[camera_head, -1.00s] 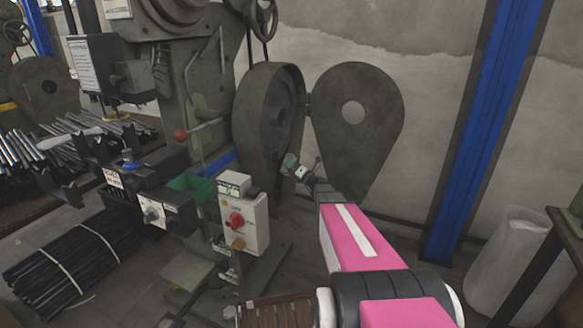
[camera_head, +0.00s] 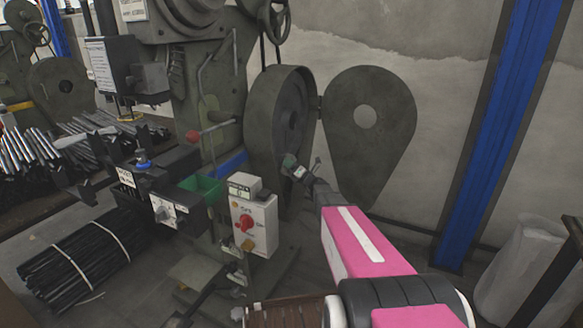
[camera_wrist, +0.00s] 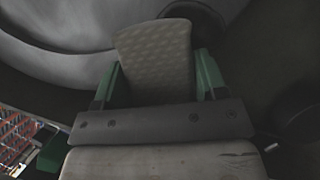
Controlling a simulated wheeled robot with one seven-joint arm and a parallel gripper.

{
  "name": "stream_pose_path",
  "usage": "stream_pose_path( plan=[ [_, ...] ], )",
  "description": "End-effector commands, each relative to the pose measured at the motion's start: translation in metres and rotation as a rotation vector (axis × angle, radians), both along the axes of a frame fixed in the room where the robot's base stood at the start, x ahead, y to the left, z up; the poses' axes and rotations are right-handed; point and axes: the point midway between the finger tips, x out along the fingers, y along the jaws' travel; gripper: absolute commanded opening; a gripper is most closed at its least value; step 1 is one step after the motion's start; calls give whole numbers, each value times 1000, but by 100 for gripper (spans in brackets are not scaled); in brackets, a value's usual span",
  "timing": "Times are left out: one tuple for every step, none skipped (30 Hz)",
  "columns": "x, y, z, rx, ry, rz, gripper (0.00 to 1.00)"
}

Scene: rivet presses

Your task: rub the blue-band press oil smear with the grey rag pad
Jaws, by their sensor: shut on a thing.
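The grey rag pad (camera_wrist: 155,58) shows in the wrist view, patterned and upright between the green fingers of my gripper (camera_wrist: 155,85). My gripper is shut on it. In the head view my gripper (camera_head: 294,166) is small, in front of the lower part of the open round wheel housing of the near press (camera_head: 215,85). This press has a blue band (camera_head: 232,164) low on its body. Grey curved metal lies behind the pad in the wrist view. I cannot make out the oil smear, nor whether the pad touches the metal.
A teardrop-shaped cover (camera_head: 368,130) hangs open at the right of the housing. A blue post (camera_head: 490,130) stands at the right. Another press with a yellow band (camera_head: 18,106) is at far left.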

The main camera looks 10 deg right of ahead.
Motion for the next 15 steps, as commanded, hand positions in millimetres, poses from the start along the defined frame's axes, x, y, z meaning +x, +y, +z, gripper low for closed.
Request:
stream_pose_path(
  plan=[
    [0,0,0,0,0,0,47],
    [0,0,0,0,0,0,47],
    [0,0,0,0,0,0,47],
    [0,0,0,0,0,0,47],
    [0,0,0,0,0,0,47],
    [0,0,0,0,0,0,47],
    [0,0,0,0,0,0,47],
    [0,0,0,0,0,0,47],
    [0,0,0,0,0,0,47],
    [0,1,0,0,-1,1,47],
    [1,1,0,0,-1,1,47],
    [1,1,0,0,-1,1,47],
    [1,2,0,0,-1,1,47],
    [2,2,0,0,-1,1,47],
    [2,3,0,0,-1,1,47]
  ],
)
